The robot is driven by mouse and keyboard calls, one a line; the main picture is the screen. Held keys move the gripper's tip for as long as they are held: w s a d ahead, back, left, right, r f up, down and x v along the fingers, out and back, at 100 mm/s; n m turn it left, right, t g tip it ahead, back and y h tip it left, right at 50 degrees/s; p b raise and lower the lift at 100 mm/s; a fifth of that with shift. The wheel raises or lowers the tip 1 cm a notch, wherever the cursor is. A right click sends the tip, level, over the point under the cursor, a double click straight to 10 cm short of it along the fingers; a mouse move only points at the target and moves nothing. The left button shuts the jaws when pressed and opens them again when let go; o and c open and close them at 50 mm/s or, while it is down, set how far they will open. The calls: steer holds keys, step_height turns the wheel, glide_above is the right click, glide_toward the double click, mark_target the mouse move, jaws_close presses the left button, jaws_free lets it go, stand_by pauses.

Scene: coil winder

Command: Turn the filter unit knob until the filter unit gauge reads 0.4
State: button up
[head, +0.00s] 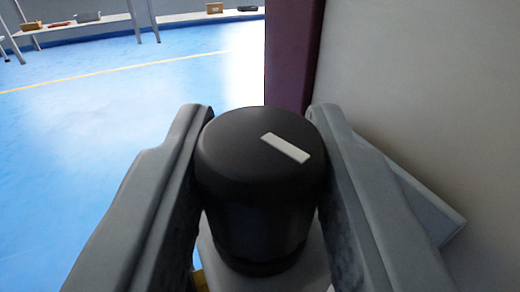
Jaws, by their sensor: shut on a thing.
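A black round knob (258,215) stands in the middle of the head view. A pale pointer bar (285,148) on its top runs from the upper left of the cap's centre down to the right. My gripper (258,130) is shut on the knob, one grey finger on its left side and one on its right. Below the knob a grey surface shows partly between the fingers. No gauge is visible in this view.
A pale grey panel (430,90) with a dark maroon edge (293,55) rises close on the right. Blue floor (120,130) with a yellow line lies open at left. Benches with small boxes (33,27) stand far back.

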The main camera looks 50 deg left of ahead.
stand_by(0.3)
steer(key=o, duration=0.9)
steer(key=shift+o, duration=0.2)
steer(key=v, duration=1.7)
steer(key=shift+d, duration=0.2)
steer(key=shift+s, duration=0.1)
